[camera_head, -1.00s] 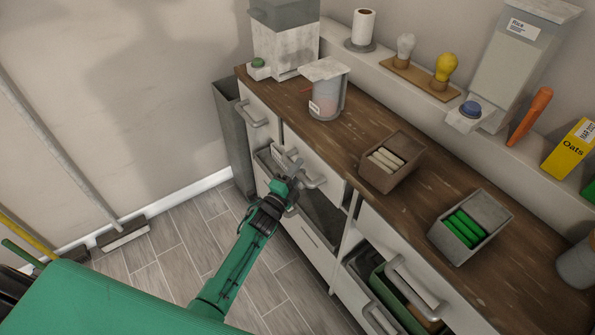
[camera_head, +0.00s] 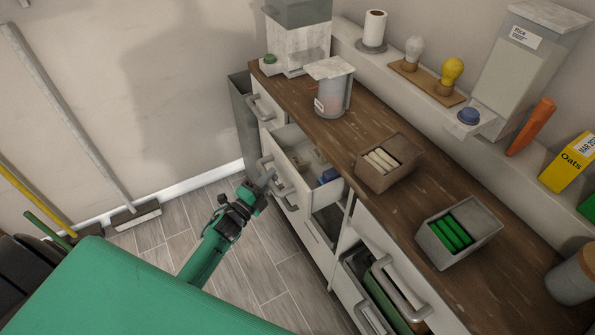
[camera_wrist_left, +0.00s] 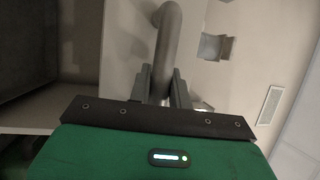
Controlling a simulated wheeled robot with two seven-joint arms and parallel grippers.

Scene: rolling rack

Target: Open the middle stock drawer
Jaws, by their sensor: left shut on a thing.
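The middle stock drawer (camera_head: 291,139) stands pulled out from the white cabinet, under the wooden worktop. Small beige things and a blue thing (camera_head: 328,175) lie inside it. Its grey curved handle (camera_head: 266,165) is on the front, which faces left. My left gripper (camera_head: 260,186) is shut on this handle. In the left wrist view the handle (camera_wrist_left: 168,45) runs down between the two dark fingers (camera_wrist_left: 163,85). My right gripper is not in view.
A left drawer (camera_head: 266,106) is shut beside it. At the front right, another pull-out with a handle (camera_head: 400,290) stands partly open. Bins and a canister (camera_head: 332,92) stand on the worktop (camera_head: 440,185).

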